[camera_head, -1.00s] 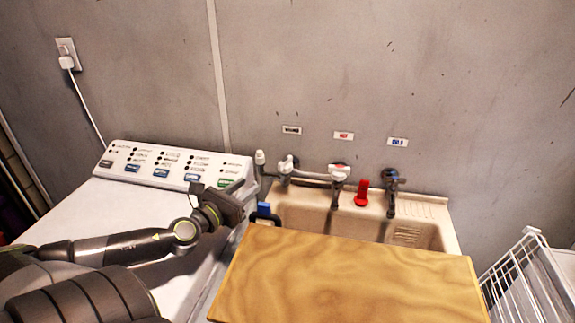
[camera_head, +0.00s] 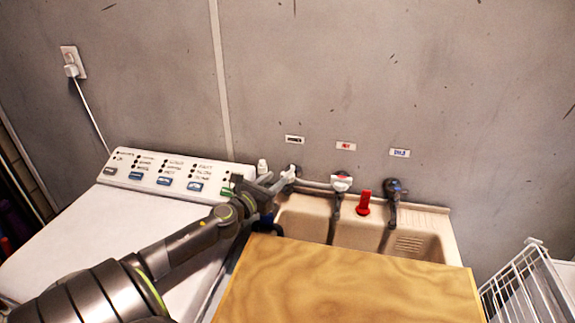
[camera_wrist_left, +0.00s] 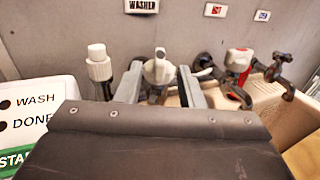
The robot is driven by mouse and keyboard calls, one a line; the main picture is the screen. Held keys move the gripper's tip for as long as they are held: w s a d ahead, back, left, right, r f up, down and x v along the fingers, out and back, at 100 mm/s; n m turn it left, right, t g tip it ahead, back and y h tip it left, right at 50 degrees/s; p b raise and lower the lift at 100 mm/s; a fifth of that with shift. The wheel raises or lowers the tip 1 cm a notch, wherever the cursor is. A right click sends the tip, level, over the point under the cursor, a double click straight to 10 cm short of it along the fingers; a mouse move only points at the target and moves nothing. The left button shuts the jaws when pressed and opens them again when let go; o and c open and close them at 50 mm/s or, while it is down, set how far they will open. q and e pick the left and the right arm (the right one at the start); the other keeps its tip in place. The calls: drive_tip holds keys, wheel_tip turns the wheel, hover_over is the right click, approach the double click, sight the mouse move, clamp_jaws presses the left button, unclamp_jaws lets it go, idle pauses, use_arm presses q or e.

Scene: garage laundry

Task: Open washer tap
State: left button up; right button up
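The washer tap (camera_head: 292,171) has a white handle and is on the wall below its label, at the left end of the row of taps. In the left wrist view the tap (camera_wrist_left: 159,68) stands upright under the WASHER label (camera_wrist_left: 141,5). My left gripper (camera_head: 278,182) reaches it from the left, over the washing machine's corner. In the wrist view its fingers (camera_wrist_left: 160,90) are apart, one on each side of the tap. I cannot tell whether either finger touches it. My gripper body hides the lower part of the tap. My right gripper is not in view.
A white-capped bottle (camera_wrist_left: 99,65) stands just left of the fingers. The hot tap (camera_head: 341,183), a red object (camera_head: 364,202) and the cold tap (camera_head: 393,190) are to the right at the sink (camera_head: 425,222). A wooden board (camera_head: 345,280) covers the sink's front. The washing machine (camera_head: 90,235) is left.

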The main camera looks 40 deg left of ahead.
sight(288, 170)
use_arm(q)
drive_tip(key=w, duration=0.4)
drive_tip(key=w+a+p, duration=0.1)
drive_tip(key=w, duration=0.2)
drive_tip(key=shift+w, duration=0.1)
drive_tip(key=shift+c, duration=0.3)
drive_tip(key=shift+d, duration=0.1)
clamp_jaws()
